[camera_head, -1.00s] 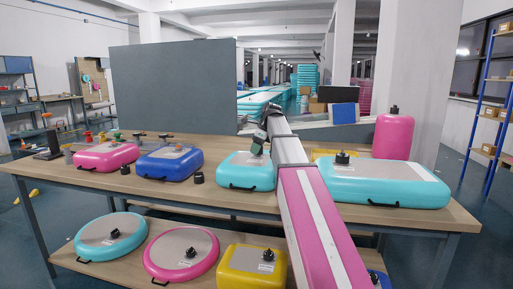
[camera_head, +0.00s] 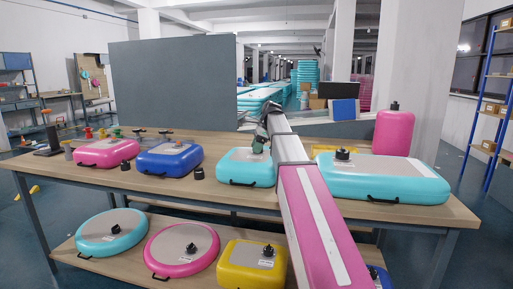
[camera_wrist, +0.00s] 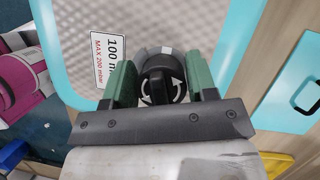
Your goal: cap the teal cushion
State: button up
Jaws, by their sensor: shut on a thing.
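The teal cushion (camera_head: 236,171) with a grey top stands near the middle of the table, beside my arm. In the wrist view its grey quilted top (camera_wrist: 190,22) and pressure label (camera_wrist: 110,58) show below my gripper. My gripper (camera_wrist: 161,82), with green fingers, is shut on a black cap (camera_wrist: 160,92) marked with white curved arrows. A pale grey valve ring (camera_wrist: 160,52) shows just behind the cap; I cannot tell whether the cap touches it. In the head view my gripper (camera_head: 259,147) is over the cushion's top and hides the valve.
A pink cushion (camera_head: 90,156) and a blue cushion (camera_head: 155,165) stand left, with loose black caps (camera_head: 199,174) near them. More cushions lie on the lower shelf (camera_head: 125,265).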

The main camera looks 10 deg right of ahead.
jog(key=shift+s+n+g, duration=0.1)
jog(key=shift+n+g, duration=0.3)
jog(key=shift+n, duration=0.4)
jog(key=n+g, duration=0.1)
jog(key=n, duration=0.2)
jog(key=shift+s+n+g+h, duration=0.1)
jog(key=shift+n+g+h, duration=0.2)
jog(key=shift+n, duration=0.8)
jog(key=o, duration=1)
